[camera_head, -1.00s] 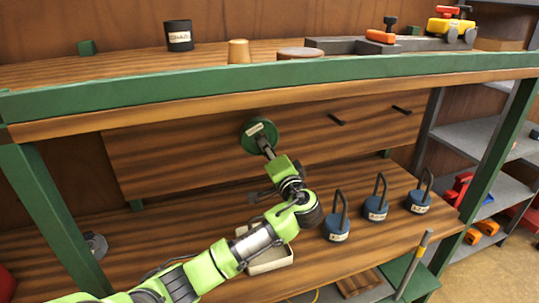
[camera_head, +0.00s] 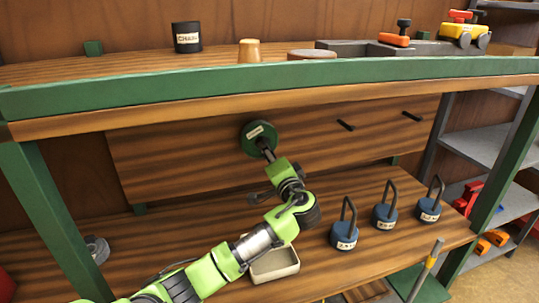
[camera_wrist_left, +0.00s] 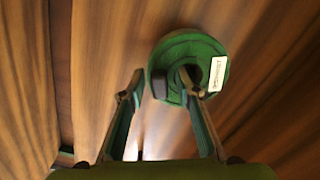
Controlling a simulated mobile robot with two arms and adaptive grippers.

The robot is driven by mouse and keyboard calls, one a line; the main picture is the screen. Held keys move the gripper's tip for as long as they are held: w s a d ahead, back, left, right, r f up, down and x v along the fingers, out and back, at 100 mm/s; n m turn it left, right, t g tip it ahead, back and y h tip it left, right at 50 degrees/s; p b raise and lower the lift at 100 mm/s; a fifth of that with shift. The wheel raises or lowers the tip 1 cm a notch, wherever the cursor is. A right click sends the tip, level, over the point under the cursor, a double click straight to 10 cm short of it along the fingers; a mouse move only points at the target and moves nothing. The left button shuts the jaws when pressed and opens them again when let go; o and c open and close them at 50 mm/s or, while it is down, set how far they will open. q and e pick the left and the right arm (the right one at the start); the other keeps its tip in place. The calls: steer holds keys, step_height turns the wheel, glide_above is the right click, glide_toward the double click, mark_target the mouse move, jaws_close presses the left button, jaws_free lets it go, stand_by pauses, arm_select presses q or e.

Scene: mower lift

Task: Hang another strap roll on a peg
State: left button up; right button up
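A green strap roll (camera_head: 250,145) with a white label is up against the wooden back panel, at its left part. In the left wrist view the roll (camera_wrist_left: 213,47) shows with its label to the right. My left gripper (camera_head: 266,149) is right in front of it. The right fingertip overlaps the roll's hub; contact cannot be told. Two bare dark pegs, one in the middle (camera_head: 346,125) and one at the right (camera_head: 412,117), stick out of the panel. My right gripper is not in view.
Several blue round pieces with loop handles (camera_head: 344,236) stand on the lower bench (camera_head: 400,247). A pale tray (camera_head: 276,265) lies beside my left forearm. A green-edged upper shelf (camera_head: 330,74) overhangs the panel. A grey roll (camera_head: 97,249) is at the left.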

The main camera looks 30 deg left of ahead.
arm_select(q)
steer(key=shift+o, duration=1.3)
steer(key=shift+s+d+r, duration=0.1)
steer(key=shift+d+r, duration=0.1)
steer(key=shift+d, duration=0.05)
steer(key=shift+r, duration=0.1)
steer(key=shift+d, duration=0.1)
steer(key=f+p+v, duration=0.1)
steer(key=v, duration=1.8)
steer(key=shift+a, duration=0.2)
